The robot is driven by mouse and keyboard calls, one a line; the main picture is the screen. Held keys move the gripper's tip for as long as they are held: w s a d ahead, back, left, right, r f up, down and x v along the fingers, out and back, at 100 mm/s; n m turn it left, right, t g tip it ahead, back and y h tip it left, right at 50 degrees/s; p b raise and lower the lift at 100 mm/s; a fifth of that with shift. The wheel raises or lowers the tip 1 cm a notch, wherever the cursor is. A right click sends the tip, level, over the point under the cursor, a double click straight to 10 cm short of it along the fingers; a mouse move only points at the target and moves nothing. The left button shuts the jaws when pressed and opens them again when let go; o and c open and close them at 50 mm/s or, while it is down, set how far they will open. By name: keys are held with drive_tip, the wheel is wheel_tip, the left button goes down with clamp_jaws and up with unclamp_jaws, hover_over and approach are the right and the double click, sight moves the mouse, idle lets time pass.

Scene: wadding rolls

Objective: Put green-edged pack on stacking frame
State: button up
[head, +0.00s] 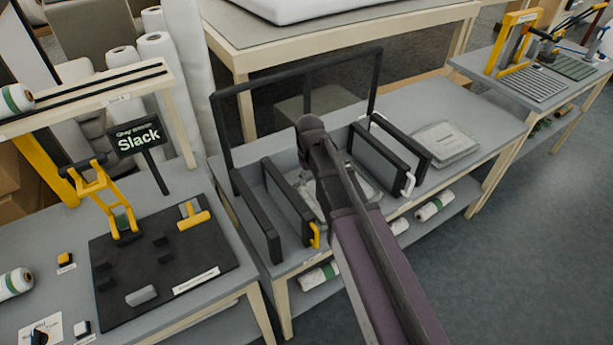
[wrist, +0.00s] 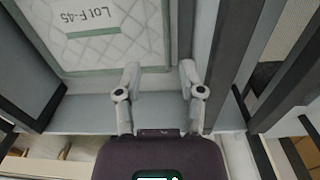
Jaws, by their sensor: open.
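A pale quilted pack with a green edge (wrist: 100,35) fills the upper left of the wrist view, its label upside down and seeming to read LOT F-45. My gripper (wrist: 160,78) is open and empty, its fingertips by the pack's near right corner; whether they touch it I cannot tell. In the head view my gripper (head: 312,125) is over the black stacking frame (head: 295,82), and my arm hides much of a pale pack (head: 308,190) between black uprights. Another clear-wrapped pack (head: 445,143) lies flat to the right; its edge colour is unclear.
Black upright panels (head: 378,157) with a white handle stand right of my arm, and others (head: 290,198) with a yellow handle stand left. White rolls (head: 435,206) lie on the shelf below. A Slack sign (head: 138,138) stands on the left table.

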drive_tip(key=s+d+m, duration=0.3)
drive_tip(key=s+d, duration=0.3)
drive_tip(key=d, duration=0.3)
drive_tip(key=s+d+m, duration=0.3)
drive_tip(key=s+d, duration=0.3)
drive_tip(key=d, duration=0.4)
drive_tip(key=shift+s, duration=0.15)
